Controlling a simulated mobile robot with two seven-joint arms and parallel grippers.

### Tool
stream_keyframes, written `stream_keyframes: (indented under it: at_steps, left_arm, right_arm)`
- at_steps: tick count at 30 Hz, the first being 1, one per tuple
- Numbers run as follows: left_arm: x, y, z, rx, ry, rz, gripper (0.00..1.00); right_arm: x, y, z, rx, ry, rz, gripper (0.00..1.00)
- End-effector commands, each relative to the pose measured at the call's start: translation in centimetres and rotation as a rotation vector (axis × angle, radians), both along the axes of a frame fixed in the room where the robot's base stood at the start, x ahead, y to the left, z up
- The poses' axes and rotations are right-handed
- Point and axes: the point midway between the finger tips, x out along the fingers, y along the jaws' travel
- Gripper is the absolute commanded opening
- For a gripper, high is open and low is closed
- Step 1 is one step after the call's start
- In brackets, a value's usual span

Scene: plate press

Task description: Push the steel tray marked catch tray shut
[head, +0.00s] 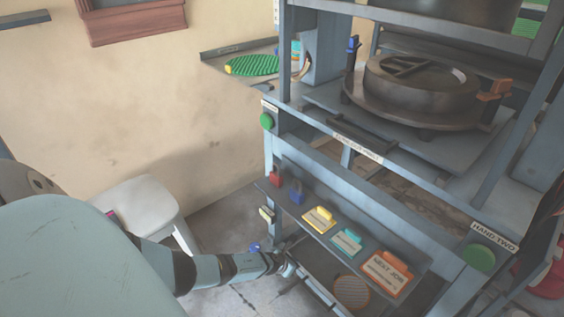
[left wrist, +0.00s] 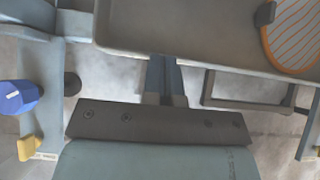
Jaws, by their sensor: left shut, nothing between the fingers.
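The steel tray (head: 322,268) sits low in the press frame, under the sloping shelf; a round orange striped disc (head: 352,291) lies in it. No catch tray marking is readable. In the left wrist view the tray (left wrist: 185,22) spans the top, with its near rim across the picture and the disc (left wrist: 294,32) at its right. My left gripper (head: 289,269) is low beside the tray's near edge. In the left wrist view its shut, empty fingers (left wrist: 164,62) reach up to the rim; whether they touch it I cannot tell. My right gripper is not in view.
The shelf (head: 328,228) above the tray holds several coloured tags and padlocks. A green button (head: 481,257) labelled HAND TWO is at right, another green button (head: 266,121) at left. A white stool (head: 143,205) stands behind my arm. A blue knob (left wrist: 19,97) shows in the left wrist view.

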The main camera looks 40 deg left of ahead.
Motion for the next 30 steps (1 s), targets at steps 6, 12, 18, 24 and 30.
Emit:
stream_keyframes:
  at_steps: [6,12,18,24,30]
  left_arm:
    - [3.0,-0.2,-0.2,0.001,-0.001,0.001,0.0]
    - [5.2,-0.4,-0.1,0.001,-0.001,-0.001,0.0]
    - [5.9,-0.4,0.0,0.001,-0.001,0.0,0.0]
    - [6.2,-0.3,0.2,0.002,-0.004,0.002,0.0]
    - [6.4,-0.2,0.4,0.004,-0.007,0.004,0.0]
  right_arm:
    - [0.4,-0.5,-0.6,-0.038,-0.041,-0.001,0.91]
    - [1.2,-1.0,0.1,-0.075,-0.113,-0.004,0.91]
    - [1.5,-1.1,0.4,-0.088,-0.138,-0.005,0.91]
    - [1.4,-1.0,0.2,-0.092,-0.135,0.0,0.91]
    - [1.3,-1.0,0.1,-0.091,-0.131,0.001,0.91]
